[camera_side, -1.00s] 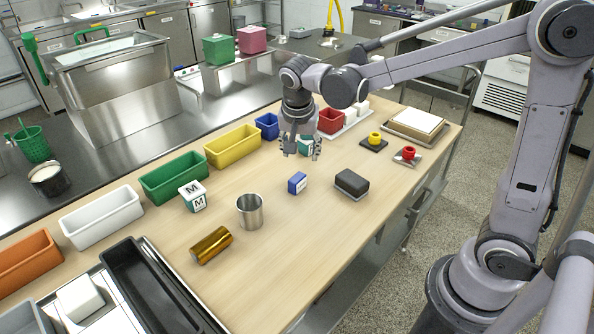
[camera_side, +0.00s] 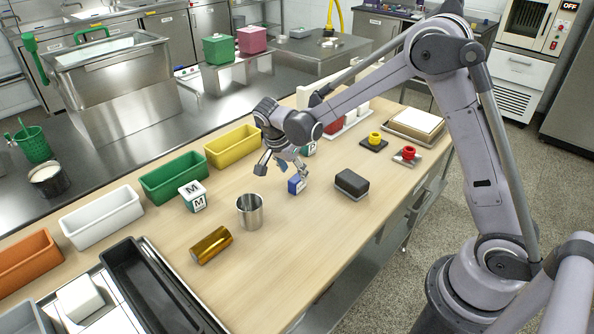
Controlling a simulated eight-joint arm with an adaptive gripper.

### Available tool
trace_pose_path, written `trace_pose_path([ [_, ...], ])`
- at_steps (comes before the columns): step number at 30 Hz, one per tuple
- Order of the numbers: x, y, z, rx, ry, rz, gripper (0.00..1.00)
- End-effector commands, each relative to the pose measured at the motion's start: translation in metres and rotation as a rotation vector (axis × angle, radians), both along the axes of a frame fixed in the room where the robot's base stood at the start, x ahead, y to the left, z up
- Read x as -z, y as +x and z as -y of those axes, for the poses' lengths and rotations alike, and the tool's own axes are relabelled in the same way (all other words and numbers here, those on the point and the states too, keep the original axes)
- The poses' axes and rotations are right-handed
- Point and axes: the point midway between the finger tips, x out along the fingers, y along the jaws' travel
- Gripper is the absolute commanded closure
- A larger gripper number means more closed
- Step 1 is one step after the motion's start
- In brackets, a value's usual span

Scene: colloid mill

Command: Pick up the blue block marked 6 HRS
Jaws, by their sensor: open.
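The small blue block (camera_side: 296,186) with a white label stands on the wooden table, between the steel cup and the dark grey block. Its marking is too small to read. My gripper (camera_side: 281,172) is open and empty, low over the table. One finger is close to the block's upper right and the other is apart to its upper left. I cannot tell whether a finger touches the block.
A steel cup (camera_side: 250,211) and an amber cylinder (camera_side: 211,246) are to the left. A dark eraser-like block (camera_side: 352,184) is to the right. An M cube (camera_side: 193,196) stands by the green bin (camera_side: 173,178). A yellow bin (camera_side: 232,147) is behind.

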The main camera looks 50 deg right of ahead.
Motion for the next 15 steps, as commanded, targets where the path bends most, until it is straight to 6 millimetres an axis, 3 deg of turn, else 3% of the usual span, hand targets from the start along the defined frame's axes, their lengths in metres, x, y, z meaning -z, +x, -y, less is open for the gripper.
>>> trace_pose_path([
  [15, 0.048, 0.002, 0.021, -0.002, 0.001, 0.001, 0.45],
])
